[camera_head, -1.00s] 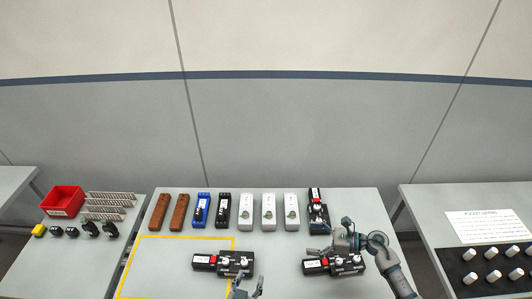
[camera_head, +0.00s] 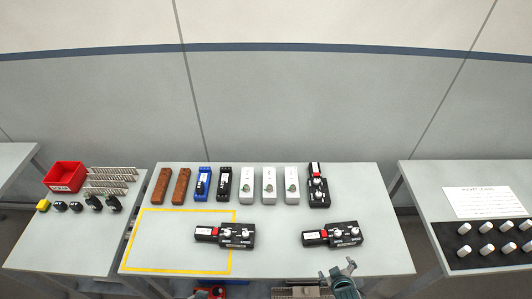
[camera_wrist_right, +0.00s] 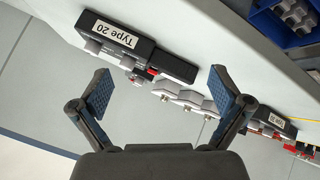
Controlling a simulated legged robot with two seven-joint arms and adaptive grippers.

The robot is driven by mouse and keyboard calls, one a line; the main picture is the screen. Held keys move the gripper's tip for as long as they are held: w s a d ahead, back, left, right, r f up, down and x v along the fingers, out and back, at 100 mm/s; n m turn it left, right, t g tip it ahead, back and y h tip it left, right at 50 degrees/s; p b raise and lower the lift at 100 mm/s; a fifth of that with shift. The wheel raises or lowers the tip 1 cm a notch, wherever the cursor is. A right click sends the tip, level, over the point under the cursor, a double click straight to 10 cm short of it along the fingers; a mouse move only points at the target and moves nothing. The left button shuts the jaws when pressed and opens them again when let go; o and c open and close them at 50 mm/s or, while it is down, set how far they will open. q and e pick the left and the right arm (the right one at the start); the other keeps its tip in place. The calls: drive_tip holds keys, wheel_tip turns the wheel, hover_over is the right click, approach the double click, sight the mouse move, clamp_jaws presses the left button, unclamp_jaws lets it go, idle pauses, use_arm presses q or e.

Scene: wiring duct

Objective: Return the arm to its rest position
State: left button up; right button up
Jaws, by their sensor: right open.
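My right gripper (camera_head: 337,273) is at the front edge of the table in the head view, below the right-hand black module (camera_head: 332,235), apart from it. In the right wrist view its two blue-padded fingers (camera_wrist_right: 158,92) stand wide apart with nothing between them. A black module labelled "Type 20" (camera_wrist_right: 118,40) shows beyond the fingers. My left gripper does not show clearly in the head view.
On the table, a second black module (camera_head: 225,235) overlaps the yellow outline (camera_head: 178,270). Brown, blue, black and white modules (camera_head: 268,185) line the back. Side tables carry a red bin (camera_head: 66,177) and white cylinders (camera_head: 487,228).

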drive_tip(key=s+a+f+m+g+y, duration=0.1)
drive_tip(key=s+m+g, duration=0.15)
drive_tip(key=s, duration=0.35)
drive_tip(key=s+a+f+m+g, duration=0.1)
drive_tip(key=s+f+g, duration=0.15)
drive_tip(key=s, duration=0.45)
use_arm(q)
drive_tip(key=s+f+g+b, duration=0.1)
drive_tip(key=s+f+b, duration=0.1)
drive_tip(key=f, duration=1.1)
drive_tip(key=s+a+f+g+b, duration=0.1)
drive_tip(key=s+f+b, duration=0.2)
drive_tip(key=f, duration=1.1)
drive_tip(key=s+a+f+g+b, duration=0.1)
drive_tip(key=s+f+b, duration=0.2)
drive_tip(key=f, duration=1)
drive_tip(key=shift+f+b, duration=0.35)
drive_tip(key=shift+b, duration=0.65)
use_arm(e)
drive_tip(key=s+f+g, duration=0.1)
drive_tip(key=s+f, duration=0.1)
drive_tip(key=f, duration=1.7)
drive_tip(key=s+f+g, duration=0.1)
drive_tip(key=s+f, duration=0.2)
drive_tip(key=f, duration=1.7)
